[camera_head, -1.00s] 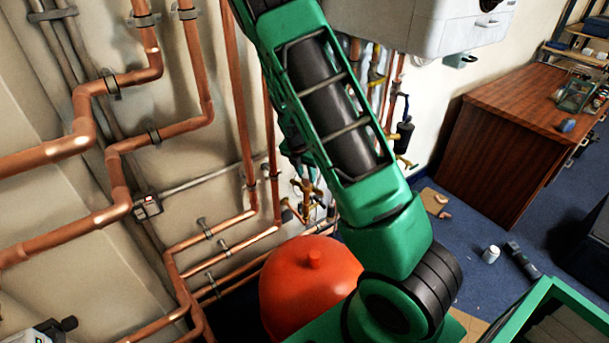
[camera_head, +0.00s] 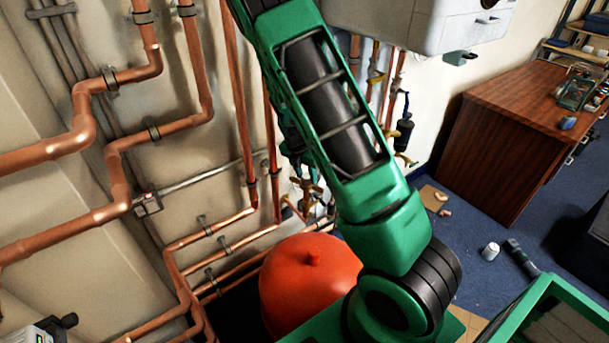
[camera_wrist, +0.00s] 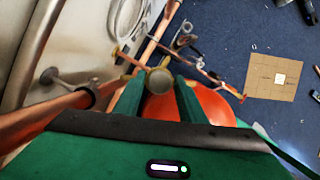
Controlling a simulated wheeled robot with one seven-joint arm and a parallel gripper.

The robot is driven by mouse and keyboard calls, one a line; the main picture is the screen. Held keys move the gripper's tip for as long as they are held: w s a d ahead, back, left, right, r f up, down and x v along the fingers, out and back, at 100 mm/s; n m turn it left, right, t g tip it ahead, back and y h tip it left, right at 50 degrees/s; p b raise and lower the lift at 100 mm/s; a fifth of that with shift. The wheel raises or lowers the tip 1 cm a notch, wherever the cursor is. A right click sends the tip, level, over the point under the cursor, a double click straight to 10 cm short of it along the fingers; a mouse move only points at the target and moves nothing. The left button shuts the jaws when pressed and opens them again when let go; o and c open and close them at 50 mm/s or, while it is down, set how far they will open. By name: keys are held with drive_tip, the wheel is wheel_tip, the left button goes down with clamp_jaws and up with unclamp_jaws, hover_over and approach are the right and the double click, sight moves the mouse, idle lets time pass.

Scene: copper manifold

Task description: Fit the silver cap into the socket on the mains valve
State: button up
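The silver cap (camera_wrist: 160,81) shows in the wrist view as a dull grey round face between the tips of my gripper (camera_wrist: 161,82). Both green fingers close around its sides, and it appears held. Brass valve fittings (camera_wrist: 124,60) on copper pipe lie just beyond and left of the cap. In the head view, brass valve parts (camera_head: 307,186) show low on the wall, left of my arm. My gripper is mostly hidden behind my arm there. I cannot tell which fitting is the mains valve. Its socket is not clearly visible, and I cannot tell whether the cap touches it.
A red vessel (camera_head: 308,283) stands below the valves and also shows behind my fingers (camera_wrist: 205,105). Copper pipes (camera_head: 130,205) run along the left wall. A white boiler (camera_head: 415,25) hangs above. A cardboard sheet (camera_wrist: 272,77) lies on the blue floor.

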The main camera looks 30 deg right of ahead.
drive_tip(key=shift+o, duration=1)
drive_tip(key=v, duration=1)
drive_tip(key=shift+r, duration=0.35)
drive_tip(key=shift+a, duration=0.1)
drive_tip(key=s+a+r+m+y, duration=0.1)
drive_tip(key=s+r+m, duration=0.4)
drive_tip(key=s+m, duration=0.4)
drive_tip(key=s+r+m+g+y, duration=0.1)
drive_tip(key=s+r+m, duration=0.4)
drive_tip(key=s+m, duration=0.5)
drive_tip(key=s+a+r+m+y, duration=0.1)
drive_tip(key=s+r+m, duration=0.4)
drive_tip(key=s+m, duration=0.5)
drive_tip(key=s, duration=0.6)
drive_tip(key=shift+a, duration=0.3)
